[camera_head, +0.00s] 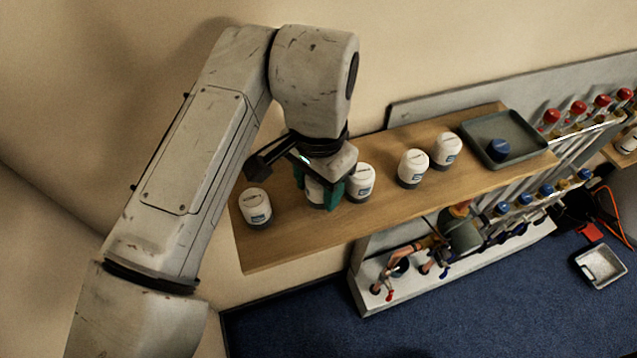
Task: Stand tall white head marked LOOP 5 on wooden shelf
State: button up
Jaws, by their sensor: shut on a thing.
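My gripper (322,191) is over the wooden shelf (292,245), with its teal fingers around a white head (313,189) with a dark base. The arm's wrist hides most of this head, and I cannot read its label. It appears upright at shelf level, but I cannot tell whether its base touches the wood. Other white heads with dark bases and blue labels stand on the shelf: one at the left end (256,207), one just right of my gripper (360,182), and two farther right (412,167) (446,150). Their lettering is too small to read.
A grey tray (470,135) with a blue cap (497,149) lies at the shelf's right end. A white bin (600,266) sits on the blue floor. The shelf's front left is bare.

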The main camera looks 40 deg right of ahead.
jog(key=shift+f, duration=0.65)
jog(key=shift+f, duration=0.2)
jog(key=o, duration=1.1)
jog(key=shift+r, duration=0.1)
notch_tip(320, 180, up, 12)
jog(key=shift+r+b, duration=0.15)
jog(key=shift+b, duration=0.65)
